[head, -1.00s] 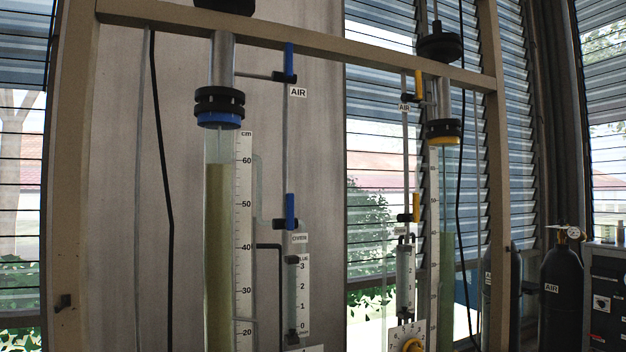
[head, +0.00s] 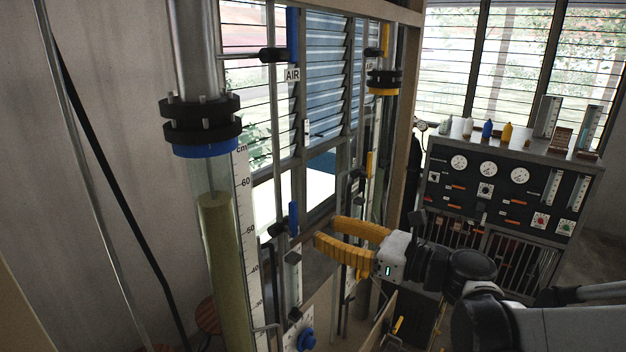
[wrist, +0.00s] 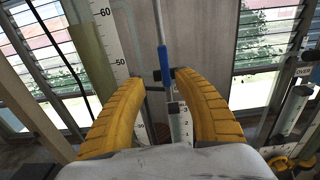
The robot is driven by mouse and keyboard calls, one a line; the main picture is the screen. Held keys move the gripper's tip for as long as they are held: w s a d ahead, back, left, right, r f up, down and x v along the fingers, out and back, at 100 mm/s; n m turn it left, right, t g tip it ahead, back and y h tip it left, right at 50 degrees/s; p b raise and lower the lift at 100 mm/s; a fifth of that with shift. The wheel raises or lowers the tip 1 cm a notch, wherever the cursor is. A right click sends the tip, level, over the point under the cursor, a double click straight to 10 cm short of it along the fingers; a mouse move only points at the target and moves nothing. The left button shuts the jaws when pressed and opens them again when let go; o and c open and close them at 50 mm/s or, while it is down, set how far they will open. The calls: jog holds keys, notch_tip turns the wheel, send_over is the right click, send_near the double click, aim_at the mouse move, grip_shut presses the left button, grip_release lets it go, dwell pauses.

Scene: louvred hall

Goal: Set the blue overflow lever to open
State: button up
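The blue overflow lever (head: 293,217) is the lower of two blue handles on the thin pipe beside the left column. It points upright, in line with the pipe, from a dark valve body (head: 277,229). My gripper (head: 326,231) is open and empty, with its yellow fingers pointing at the lever from the right. A gap shows between the fingertips and the lever in the head view. In the wrist view the lever (wrist: 164,63) stands between and beyond the fingertips (wrist: 160,80). The lever's label is not readable now.
The upper blue lever (head: 293,36), marked AIR, is higher on the same pipe. The left column (head: 215,240) and its scale (head: 248,220) stand close by. A frame post (head: 404,110) and yellow levers (head: 384,40) are behind. A gauge panel (head: 510,185) stands at right.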

aim_at(295, 214)
jog(key=shift+m, duration=0.3)
jog(key=x, duration=0.5)
jog(key=r+x, duration=0.1)
jog(key=x, duration=0.1)
jog(key=shift+w+f+p, duration=0.1)
jog(key=shift+w+p, duration=0.2)
jog(key=shift+w, duration=0.2)
jog(key=shift+b+x, duration=0.3)
jog(key=shift+x, duration=0.8)
jog(key=shift+s+d, duration=0.1)
grip_shut()
